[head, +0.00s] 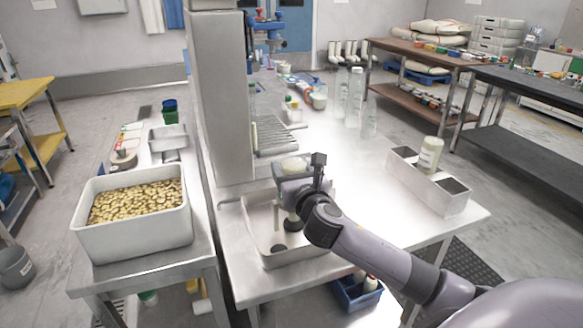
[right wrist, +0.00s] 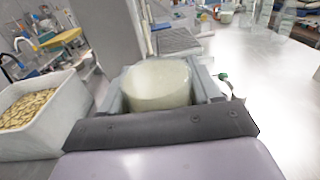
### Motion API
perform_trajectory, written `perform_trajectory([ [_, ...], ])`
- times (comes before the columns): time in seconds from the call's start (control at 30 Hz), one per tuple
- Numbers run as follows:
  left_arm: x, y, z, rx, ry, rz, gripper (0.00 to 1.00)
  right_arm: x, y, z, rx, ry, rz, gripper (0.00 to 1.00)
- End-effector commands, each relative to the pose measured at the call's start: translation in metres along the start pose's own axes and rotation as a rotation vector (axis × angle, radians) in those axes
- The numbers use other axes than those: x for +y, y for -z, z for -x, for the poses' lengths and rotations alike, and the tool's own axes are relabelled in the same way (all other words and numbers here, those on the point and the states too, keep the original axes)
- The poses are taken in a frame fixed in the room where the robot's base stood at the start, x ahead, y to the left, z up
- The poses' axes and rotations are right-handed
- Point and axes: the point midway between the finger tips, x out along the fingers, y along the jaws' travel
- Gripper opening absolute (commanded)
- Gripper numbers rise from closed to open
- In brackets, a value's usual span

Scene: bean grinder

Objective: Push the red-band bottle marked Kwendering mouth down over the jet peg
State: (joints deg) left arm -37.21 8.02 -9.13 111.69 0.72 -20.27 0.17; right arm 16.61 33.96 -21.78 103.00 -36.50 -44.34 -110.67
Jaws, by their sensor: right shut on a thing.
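My right gripper (head: 293,184) is shut on a pale cream bottle (head: 294,164) above a steel basin (head: 250,232). In the right wrist view the bottle (right wrist: 158,84) sits between the fingers with a broad, flat end facing up. Its band and lettering are not visible, so I cannot read its mark. Below the gripper a dark round piece (head: 293,223) shows, but I cannot tell whether it touches the bottle's lower end. Another dark round piece (head: 278,248) lies on the basin floor; which is the jet peg is unclear. My left gripper is out of view.
A bin of beans (head: 98,228) stands on the left bench. A grey column (head: 220,100) rises just behind the basin.

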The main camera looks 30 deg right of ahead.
Motion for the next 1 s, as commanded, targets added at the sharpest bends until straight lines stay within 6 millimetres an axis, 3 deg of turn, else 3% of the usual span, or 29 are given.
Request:
perform_trajectory([
  [0.43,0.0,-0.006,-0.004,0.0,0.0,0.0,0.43,0.0,0.012,0.0,0.0,0.0,0.0,0.29],
  [0.47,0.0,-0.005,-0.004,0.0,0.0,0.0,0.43,0.0,0.011,0.0,0.0,0.0,-0.001,0.69],
  [0.53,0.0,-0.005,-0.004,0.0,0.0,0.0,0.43,0.0,0.011,0.0,0.0,0.0,0.0,0.92],
  [0.87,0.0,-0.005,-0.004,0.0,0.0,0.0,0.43,0.0,0.011,0.002,0.0,-0.001,0.0,0.93],
  [1.0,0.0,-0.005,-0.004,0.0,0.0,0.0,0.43,0.0,0.011,0.012,0.001,-0.001,0.001,0.93],
])
